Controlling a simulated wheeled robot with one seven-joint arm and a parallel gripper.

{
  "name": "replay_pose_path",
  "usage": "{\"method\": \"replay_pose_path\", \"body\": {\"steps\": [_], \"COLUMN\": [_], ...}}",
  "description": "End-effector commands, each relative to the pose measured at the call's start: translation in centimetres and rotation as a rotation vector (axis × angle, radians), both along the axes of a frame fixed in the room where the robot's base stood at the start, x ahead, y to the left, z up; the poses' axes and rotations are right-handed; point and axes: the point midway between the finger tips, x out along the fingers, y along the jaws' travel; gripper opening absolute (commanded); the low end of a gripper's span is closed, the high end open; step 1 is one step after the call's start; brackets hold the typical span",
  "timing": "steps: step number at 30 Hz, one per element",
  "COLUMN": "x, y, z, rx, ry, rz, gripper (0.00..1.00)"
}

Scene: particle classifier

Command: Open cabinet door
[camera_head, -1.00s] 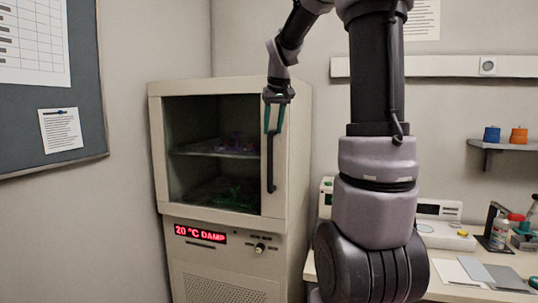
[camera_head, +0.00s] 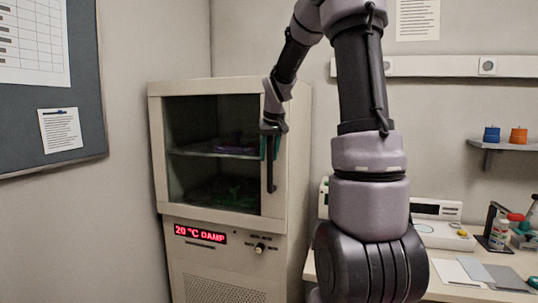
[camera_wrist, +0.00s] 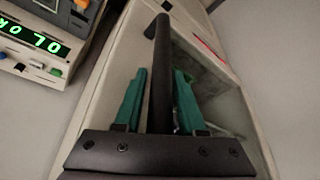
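The beige cabinet (camera_head: 225,275) stands in the corner with its glass-fronted door (camera_head: 212,220) shut. Shelves with dark green and purple items show dimly through the glass. A black vertical handle (camera_head: 270,178) is on the door's right side. My gripper (camera_head: 270,148) is at the upper part of the handle. In the wrist view, the green fingers of my gripper (camera_wrist: 156,95) are apart, one on each side of the handle bar (camera_wrist: 162,75), with gaps between fingers and bar. The handle's upper part is partly hidden by my gripper in the head view.
A bench (camera_head: 440,293) with devices, bottles and flat plates stands right of the cabinet. A shelf (camera_head: 508,146) with blue and orange spools is on the right wall. A grey noticeboard (camera_head: 90,90) is on the left wall. The space before the door looks clear.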

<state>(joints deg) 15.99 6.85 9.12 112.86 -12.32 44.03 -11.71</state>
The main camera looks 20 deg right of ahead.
Motion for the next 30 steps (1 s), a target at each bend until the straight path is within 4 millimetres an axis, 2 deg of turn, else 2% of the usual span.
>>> {"method": "replay_pose_path", "body": {"steps": [1, 3, 4, 30], "x": [0.00, 0.00, 0.00, 0.01], "y": [0.00, 0.00, 0.01, 0.01], "z": [0.01, 0.02, 0.03, 0.10], "rx": [0.000, 0.000, 0.000, 0.000], "ry": [0.000, 0.000, 0.000, -0.001], "rz": [0.000, 0.000, 0.000, 0.000], "gripper": [0.36, 0.09, 0.00, 0.00]}}
